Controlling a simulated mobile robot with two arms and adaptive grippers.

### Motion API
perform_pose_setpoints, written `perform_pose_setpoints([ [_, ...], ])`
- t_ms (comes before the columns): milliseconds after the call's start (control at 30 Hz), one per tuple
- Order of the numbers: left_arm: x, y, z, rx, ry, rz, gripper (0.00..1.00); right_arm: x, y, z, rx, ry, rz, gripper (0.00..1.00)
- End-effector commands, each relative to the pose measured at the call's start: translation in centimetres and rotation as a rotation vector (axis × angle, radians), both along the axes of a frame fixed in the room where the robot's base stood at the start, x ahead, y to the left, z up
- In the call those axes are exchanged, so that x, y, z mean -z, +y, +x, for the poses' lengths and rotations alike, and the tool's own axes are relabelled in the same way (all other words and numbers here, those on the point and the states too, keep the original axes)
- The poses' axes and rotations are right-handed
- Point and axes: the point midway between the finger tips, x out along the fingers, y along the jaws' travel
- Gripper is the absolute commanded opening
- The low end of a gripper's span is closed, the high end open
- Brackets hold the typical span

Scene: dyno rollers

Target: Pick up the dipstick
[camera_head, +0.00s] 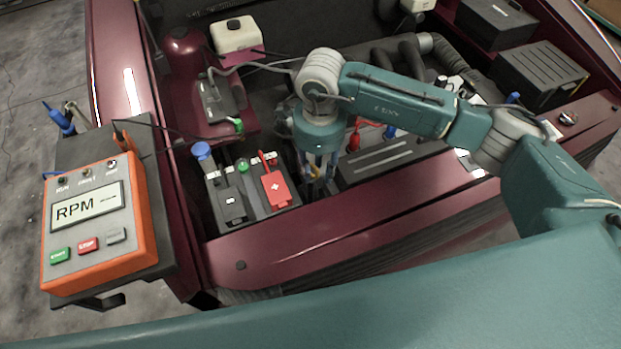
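My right gripper (319,178) points down into the engine bay, between the battery and the dark engine cover. Its fingers are small and partly lost against the dark gap. I cannot tell whether they are open or shut. A small yellow piece (312,172) shows at the fingers. It may be the dipstick's handle, but it is too small to be sure, and I cannot tell whether it is held. No other part of a dipstick is clear. My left gripper is not in view.
The battery (230,207) with a red terminal cover (275,189) stands close left of the gripper. The engine cover (395,160) lies close right. The maroon front panel (350,216) runs below. An orange RPM box (98,222) stands at the left. Hoses (405,55) lie behind.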

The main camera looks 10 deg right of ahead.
Motion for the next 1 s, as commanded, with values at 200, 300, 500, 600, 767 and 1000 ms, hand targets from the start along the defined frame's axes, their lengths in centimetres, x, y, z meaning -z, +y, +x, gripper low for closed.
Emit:
perform_pose_setpoints([
  [200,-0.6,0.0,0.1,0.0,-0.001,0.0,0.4,2.2,0.0,0.0,0.0,0.002,0.001,0.32],
  [300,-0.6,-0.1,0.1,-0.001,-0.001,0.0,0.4,2.4,0.0,0.0,0.0,0.0,0.001,0.32],
  [500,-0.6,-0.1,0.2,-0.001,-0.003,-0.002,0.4,2.3,0.0,0.0,0.0,0.0,0.001,0.18],
  [600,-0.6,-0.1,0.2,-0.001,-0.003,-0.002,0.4,2.3,0.0,0.0,0.0,0.0,0.001,0.0],
  [767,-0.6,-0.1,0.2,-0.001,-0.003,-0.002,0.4,2.3,0.0,0.0,0.0,0.0,0.001,0.0],
  [1000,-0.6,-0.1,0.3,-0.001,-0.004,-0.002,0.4,2.2,0.0,0.1,0.0,-0.001,0.001,0.0],
])
